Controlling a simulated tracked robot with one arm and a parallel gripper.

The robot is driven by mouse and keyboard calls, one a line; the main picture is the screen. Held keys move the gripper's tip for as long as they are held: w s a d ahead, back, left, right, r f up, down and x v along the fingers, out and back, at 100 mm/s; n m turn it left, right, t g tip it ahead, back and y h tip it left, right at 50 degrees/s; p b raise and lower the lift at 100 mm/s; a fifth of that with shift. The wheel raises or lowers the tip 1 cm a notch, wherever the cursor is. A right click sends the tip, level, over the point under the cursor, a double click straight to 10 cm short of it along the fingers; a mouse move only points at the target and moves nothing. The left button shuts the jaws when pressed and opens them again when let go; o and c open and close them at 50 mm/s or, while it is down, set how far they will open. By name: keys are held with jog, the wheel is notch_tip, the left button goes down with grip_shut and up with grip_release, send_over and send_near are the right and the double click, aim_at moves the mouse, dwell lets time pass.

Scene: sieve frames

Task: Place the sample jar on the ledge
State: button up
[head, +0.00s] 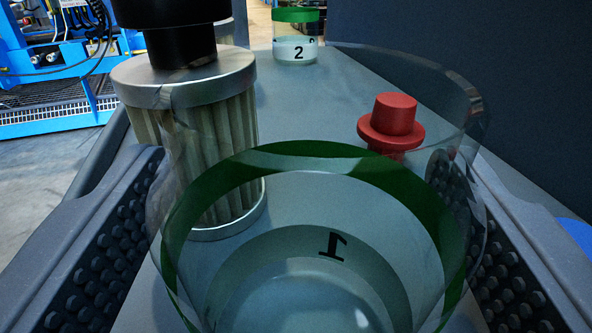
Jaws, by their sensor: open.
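A clear jar (318,235) with a green band and a number 1, which reads mirrored, is close in front of me at the bottom centre of the head view. A second clear jar (296,42), with a green lid, a number 2 and pale contents, stands upright further back on the grey surface (330,100). The view does not tell which one is the sample jar. My gripper (308,165) is open, with its studded jaws left and right of jar 1. Whether either jaw touches the glass cannot be told. The bottom of jar 1 is cut off.
A pleated filter cartridge (190,120) with a metal cap and black top stands just beyond the left jaw. A red flanged plug (391,120) is near the right jaw. A dark wall (500,60) bounds the right. Blue machinery (60,80) stands beyond the left edge.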

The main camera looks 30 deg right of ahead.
jog(key=shift+d, duration=0.1)
jog(key=c, duration=1.1)
jog(key=shift+r+p, duration=0.15)
jog(key=shift+p, duration=0.15)
jog(key=shift+c, duration=0.2)
